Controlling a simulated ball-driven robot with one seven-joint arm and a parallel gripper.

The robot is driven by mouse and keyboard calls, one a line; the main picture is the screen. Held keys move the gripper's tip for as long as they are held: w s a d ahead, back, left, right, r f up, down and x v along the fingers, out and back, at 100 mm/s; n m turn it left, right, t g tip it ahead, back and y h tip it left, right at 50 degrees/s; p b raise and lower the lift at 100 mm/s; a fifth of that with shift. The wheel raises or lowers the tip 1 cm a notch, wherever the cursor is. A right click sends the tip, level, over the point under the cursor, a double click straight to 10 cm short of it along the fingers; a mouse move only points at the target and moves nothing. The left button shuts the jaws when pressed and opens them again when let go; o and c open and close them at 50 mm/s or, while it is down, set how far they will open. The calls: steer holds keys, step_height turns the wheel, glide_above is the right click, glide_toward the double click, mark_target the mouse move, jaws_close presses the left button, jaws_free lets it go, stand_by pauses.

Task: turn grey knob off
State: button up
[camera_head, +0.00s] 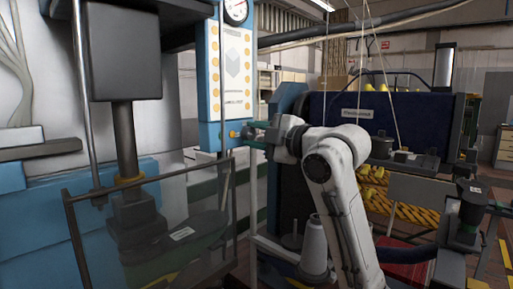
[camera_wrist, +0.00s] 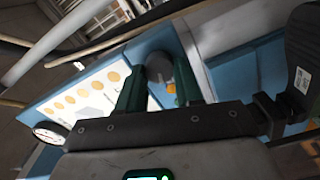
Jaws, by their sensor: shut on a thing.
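The grey knob (camera_wrist: 159,67) shows in the wrist view as a rounded dark grey piece on the blue part of the control panel (camera_wrist: 82,80). My gripper (camera_wrist: 160,74) has its two green fingers on either side of it and is shut on it. A small orange-yellow part (camera_wrist: 170,88) shows between the fingers, nearer the palm. In the head view, my gripper (camera_head: 246,135) reaches the lower right of the blue panel (camera_head: 212,135), beside a yellow part (camera_head: 233,134). I cannot make out the grey knob itself there, and its exact setting is unclear.
A pressure gauge (camera_head: 236,10) tops the panel. A clear guard (camera_head: 165,225) and dark press column (camera_head: 125,140) stand at left. A dark blue machine (camera_head: 385,120) stands behind my arm at right. A white cone (camera_head: 314,245) stands below my arm.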

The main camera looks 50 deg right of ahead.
steer(key=shift+f+n+b, duration=0.2)
steer(key=shift+n+b, duration=0.9)
steer(key=shift+n, duration=0.5)
steer(key=o, duration=1)
steer(key=shift+r, duration=0.1)
steer(key=shift+o, duration=0.2)
steer(key=s+b, duration=0.1)
steer(key=s, duration=0.9)
steer(key=shift+s+d, duration=0.15)
steer(key=shift+s, duration=0.25)
steer(key=shift+r, duration=0.1)
